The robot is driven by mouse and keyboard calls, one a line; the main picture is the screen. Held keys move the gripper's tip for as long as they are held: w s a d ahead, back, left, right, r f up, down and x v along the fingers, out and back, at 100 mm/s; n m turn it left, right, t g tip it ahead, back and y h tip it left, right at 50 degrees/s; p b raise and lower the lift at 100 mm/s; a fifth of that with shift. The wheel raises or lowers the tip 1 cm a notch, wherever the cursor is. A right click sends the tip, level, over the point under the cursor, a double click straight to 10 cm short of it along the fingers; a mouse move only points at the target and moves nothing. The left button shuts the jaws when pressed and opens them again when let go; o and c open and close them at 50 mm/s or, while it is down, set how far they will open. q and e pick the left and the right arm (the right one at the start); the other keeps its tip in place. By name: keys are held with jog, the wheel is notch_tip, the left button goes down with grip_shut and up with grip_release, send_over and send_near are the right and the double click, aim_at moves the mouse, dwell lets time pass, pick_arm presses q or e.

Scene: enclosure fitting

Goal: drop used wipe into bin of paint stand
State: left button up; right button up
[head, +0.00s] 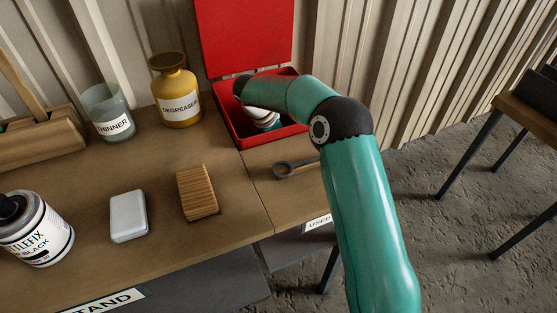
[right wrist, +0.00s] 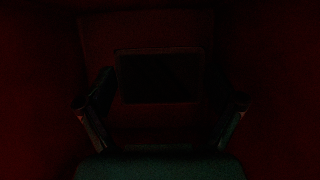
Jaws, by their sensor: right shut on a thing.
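The red bin (head: 228,126) stands open at the back right of the wooden stand (head: 150,235), its red lid (head: 243,35) upright behind it. My right arm bends over the bin and its white wrist reaches down inside. The head view hides my right gripper. In the very dark right wrist view, my right gripper (right wrist: 160,108) has a finger on each side of a dark rectangular piece (right wrist: 160,76), taken as the used wipe, with red walls all round. Its details are lost in the dark. My left gripper is not in view.
A spanner (head: 295,168) lies in front of the bin. Another table (head: 525,118) stands far right.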

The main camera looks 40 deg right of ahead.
notch_tip(320, 180, down, 5)
jog(key=shift+r+b, duration=0.2)
jog(key=shift+b, duration=0.5)
jog(key=shift+f, duration=0.1)
jog(key=shift+f, duration=0.1)
jog(key=shift+f, duration=0.5)
jog(key=o, duration=0.6)
